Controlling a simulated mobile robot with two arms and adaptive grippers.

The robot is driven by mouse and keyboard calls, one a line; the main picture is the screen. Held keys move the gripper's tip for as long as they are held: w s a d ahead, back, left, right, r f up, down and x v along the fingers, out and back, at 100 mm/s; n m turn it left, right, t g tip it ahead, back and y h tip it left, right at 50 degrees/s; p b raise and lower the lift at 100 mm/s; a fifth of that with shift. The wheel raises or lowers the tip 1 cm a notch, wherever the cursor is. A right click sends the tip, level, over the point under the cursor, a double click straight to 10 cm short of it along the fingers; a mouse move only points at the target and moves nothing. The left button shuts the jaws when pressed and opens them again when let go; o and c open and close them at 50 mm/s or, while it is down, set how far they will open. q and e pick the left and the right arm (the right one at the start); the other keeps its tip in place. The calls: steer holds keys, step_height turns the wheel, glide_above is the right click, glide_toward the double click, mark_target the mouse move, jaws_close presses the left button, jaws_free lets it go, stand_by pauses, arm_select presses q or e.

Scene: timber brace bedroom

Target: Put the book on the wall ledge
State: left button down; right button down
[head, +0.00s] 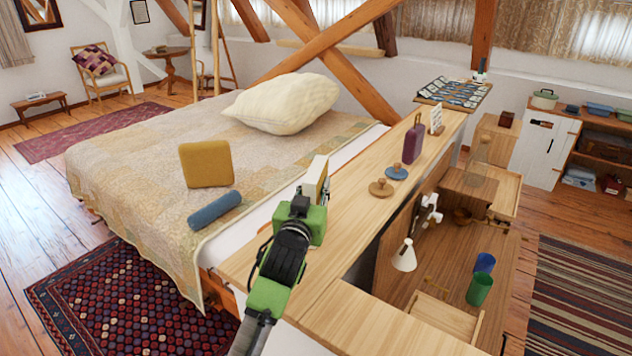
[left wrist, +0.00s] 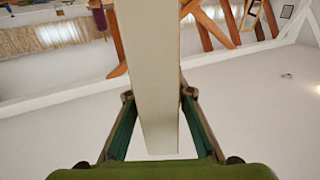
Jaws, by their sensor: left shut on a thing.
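The book (head: 317,178) is a slim block with a pale cover, held upright above the wooden ledge. My left gripper (head: 305,203) is shut on it. In the left wrist view the book (left wrist: 147,75) shows as a long pale slab between the two fingers, its far end cut off by the top edge. The long light wood ledge (head: 345,228) runs beside the bed, below and around the gripper in the picture. I cannot tell the exact gap between book and ledge. My right gripper is not in view.

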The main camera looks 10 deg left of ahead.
arm_select(q)
steer(key=c, duration=1.8)
jaws_free()
steer(key=shift+f, duration=0.1)
steer(key=shift+o, duration=0.2)
steer(key=shift+s, duration=0.1)
steer(key=s+b, duration=0.3)
steer(key=s, duration=0.9)
steer(key=shift+r, duration=0.2)
steer(key=shift+f, duration=0.1)
